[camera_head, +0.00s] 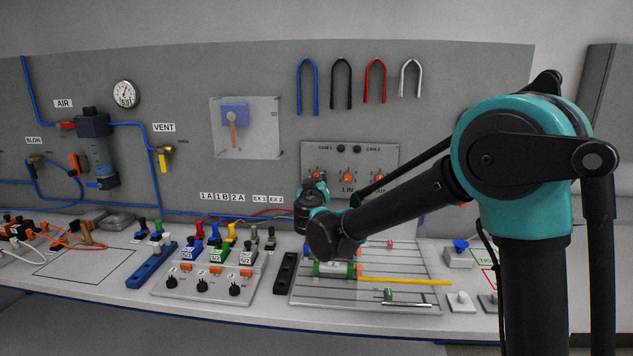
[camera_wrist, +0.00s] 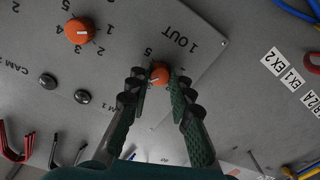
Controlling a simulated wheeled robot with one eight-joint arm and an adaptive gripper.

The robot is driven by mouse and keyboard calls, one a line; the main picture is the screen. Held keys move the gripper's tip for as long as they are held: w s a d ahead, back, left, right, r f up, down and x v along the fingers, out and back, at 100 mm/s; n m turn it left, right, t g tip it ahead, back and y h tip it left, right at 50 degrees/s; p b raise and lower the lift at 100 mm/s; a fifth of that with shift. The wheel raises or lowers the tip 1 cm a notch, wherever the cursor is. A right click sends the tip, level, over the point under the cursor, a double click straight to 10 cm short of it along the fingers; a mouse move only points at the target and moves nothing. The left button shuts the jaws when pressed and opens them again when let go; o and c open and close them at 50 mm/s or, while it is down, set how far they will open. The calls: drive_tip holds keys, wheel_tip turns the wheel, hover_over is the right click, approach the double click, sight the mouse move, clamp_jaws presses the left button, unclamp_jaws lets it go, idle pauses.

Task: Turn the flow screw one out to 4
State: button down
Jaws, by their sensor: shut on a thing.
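The flow screw one out is an orange round knob (camera_wrist: 160,73) below the upside-down "1 OUT" label in the wrist view. A "5" shows just above it; most of its other scale numbers are hidden by my fingers. My gripper (camera_wrist: 160,84) has its two dark green fingers around the knob, shut on it from both sides. Its exact pointer setting is too small to read. In the head view my gripper (camera_head: 318,188) is at the left knob of the grey panel (camera_head: 390,158), partly hidden by my own arm.
A second orange knob (camera_wrist: 78,30) with its number scale sits beside it, and two black screws (camera_wrist: 82,96) are on the same panel. Hoses hang above the panel, including a red one (camera_head: 375,80). Valve blocks (camera_head: 215,250) and a grooved plate (camera_head: 420,265) stand on the bench below.

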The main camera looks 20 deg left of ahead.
drive_tip(key=shift+f+m, duration=0.1)
drive_tip(key=shift+m, duration=2.2)
drive_tip(key=c, duration=1.3)
unclamp_jaws()
drive_tip(key=shift+c, duration=0.2)
drive_tip(key=v, duration=1.2)
drive_tip(key=shift+s, duration=0.1)
